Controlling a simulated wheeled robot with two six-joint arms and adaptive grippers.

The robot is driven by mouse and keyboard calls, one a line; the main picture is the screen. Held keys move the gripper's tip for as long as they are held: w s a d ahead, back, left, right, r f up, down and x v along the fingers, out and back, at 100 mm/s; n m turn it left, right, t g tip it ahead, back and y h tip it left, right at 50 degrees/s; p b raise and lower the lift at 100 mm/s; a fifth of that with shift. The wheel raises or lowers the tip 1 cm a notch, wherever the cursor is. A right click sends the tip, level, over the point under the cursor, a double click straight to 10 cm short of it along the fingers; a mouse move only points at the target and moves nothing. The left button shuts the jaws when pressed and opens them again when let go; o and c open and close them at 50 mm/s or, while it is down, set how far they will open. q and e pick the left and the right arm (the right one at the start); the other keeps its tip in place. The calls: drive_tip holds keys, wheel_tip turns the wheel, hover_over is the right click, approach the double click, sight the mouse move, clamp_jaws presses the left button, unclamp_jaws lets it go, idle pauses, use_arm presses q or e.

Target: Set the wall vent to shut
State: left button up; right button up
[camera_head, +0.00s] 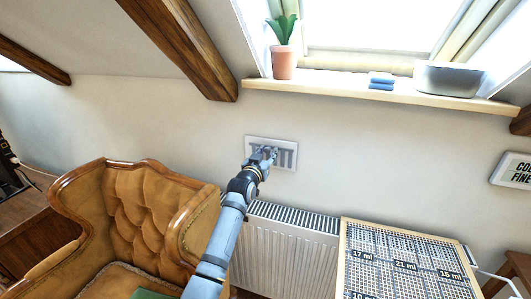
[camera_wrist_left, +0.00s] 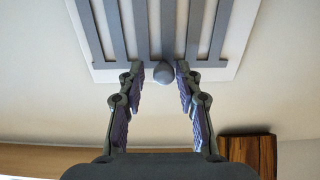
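The wall vent (camera_head: 289,155) is a pale rectangular plate with grey vertical bars, set in the wall below the window sill. It fills the top of the left wrist view (camera_wrist_left: 168,35), where a small round grey knob (camera_wrist_left: 163,75) sits at the edge of the bars. My left gripper (camera_head: 264,154) is at the vent and hides part of it in the head view. In the wrist view its fingers are open, one on each side of the knob, with a gap to each. I cannot tell whether the vent is open. My right gripper is not in view.
A white radiator (camera_head: 285,255) stands below the vent, with a tan armchair (camera_head: 130,215) to its left and a gridded board (camera_head: 405,262) to its right. The sill (camera_head: 340,92) above holds a potted plant (camera_head: 284,62), blue folded items (camera_head: 381,81) and a grey box (camera_head: 448,78).

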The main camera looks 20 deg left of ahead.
use_arm(q)
drive_tip(key=shift+o, duration=0.4)
drive_tip(key=shift+d+r, duration=0.1)
drive_tip(key=shift+s, duration=0.35)
drive_tip(key=s, duration=1.1)
drive_tip(key=shift+s+a, duration=0.15)
drive_tip(key=shift+a, duration=0.1)
